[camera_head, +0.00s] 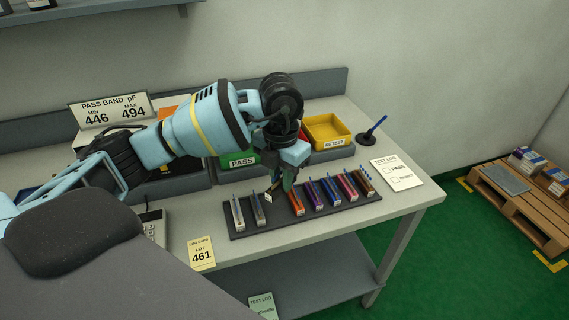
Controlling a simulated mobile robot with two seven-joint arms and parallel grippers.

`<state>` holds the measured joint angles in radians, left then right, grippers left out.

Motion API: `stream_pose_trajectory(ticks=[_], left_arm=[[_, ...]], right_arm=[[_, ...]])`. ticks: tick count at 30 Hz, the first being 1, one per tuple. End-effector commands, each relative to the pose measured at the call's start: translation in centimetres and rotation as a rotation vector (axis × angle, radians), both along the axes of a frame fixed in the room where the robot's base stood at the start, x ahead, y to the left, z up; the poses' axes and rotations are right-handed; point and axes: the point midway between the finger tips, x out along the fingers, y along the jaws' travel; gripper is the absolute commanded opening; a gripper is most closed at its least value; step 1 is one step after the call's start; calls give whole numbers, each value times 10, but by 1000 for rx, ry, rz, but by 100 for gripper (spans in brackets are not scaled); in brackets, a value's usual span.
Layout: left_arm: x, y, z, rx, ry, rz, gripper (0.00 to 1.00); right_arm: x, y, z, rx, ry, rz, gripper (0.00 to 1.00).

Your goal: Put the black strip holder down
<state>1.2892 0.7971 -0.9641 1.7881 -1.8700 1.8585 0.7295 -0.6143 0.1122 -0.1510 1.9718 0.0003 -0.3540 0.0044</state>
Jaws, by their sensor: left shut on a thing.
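My left gripper (285,181) reaches over the dark rack (240,234) on the bench, with its fingers pointing down. It is shut on the black strip holder (274,188), which is mostly hidden by the fingers; a dark piece with a small pale end shows below them. The holder is at the gap in the rack between a grey strip holder (258,210) and an orange one (296,203). I cannot tell whether it touches the rack. My right gripper is not in view.
More strip holders, including a red one (347,187), stand to the right in the rack. A yellow retest bin (327,131) and a green pass bin (240,159) are behind.

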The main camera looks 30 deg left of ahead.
Motion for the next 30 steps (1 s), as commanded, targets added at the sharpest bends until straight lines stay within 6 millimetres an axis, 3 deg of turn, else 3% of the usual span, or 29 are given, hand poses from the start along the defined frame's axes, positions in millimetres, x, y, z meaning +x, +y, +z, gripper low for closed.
stream_pose_trajectory(ticks=[30], left_arm=[[-62,-47,-21,1,0,-2286,0]], right_arm=[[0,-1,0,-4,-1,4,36]])
